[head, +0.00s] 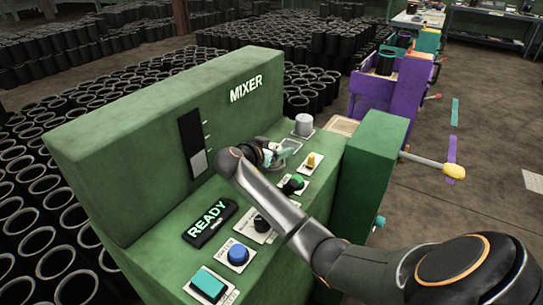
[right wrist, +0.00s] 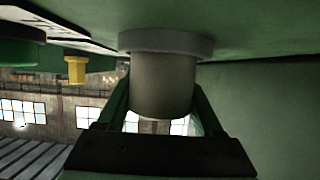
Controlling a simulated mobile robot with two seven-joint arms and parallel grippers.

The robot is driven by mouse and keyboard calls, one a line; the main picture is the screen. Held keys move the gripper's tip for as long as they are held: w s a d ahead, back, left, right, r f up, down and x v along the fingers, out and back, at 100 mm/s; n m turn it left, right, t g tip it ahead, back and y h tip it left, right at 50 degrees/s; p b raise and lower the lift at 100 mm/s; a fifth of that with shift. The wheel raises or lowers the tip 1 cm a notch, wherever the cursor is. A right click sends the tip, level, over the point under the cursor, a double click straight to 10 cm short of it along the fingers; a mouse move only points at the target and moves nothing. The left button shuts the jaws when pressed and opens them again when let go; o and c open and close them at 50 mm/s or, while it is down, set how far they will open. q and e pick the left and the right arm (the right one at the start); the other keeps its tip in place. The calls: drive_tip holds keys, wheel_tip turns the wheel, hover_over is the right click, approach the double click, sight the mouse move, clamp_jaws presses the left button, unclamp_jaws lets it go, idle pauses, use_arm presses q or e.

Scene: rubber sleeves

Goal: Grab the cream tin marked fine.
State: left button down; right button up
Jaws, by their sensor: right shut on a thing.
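No cream tin with a readable "fine" marking shows in either view. My right gripper (head: 275,155) is low over the sloped control panel of the green mixer (head: 150,135), and the arm hides part of the panel. In the right wrist view, my right gripper (right wrist: 160,125) is shut on a grey cylinder (right wrist: 162,85) with a wider rim against the green surface. The cylinder's colour is dull in shadow, and no lettering shows on it. I cannot tell it apart surely in the head view. My left gripper is not in view.
A grey knob (head: 304,124), a yellow switch (head: 311,160), a green knob (head: 292,185) and a blue button (head: 237,254) lie along the panel near my arm. A green box (head: 372,170) stands to the right. Black sleeves (head: 40,200) fill the floor behind.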

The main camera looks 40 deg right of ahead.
drive_tip(key=shift+c, duration=1.4)
clamp_jaws()
drive_tip(key=shift+r, duration=0.15)
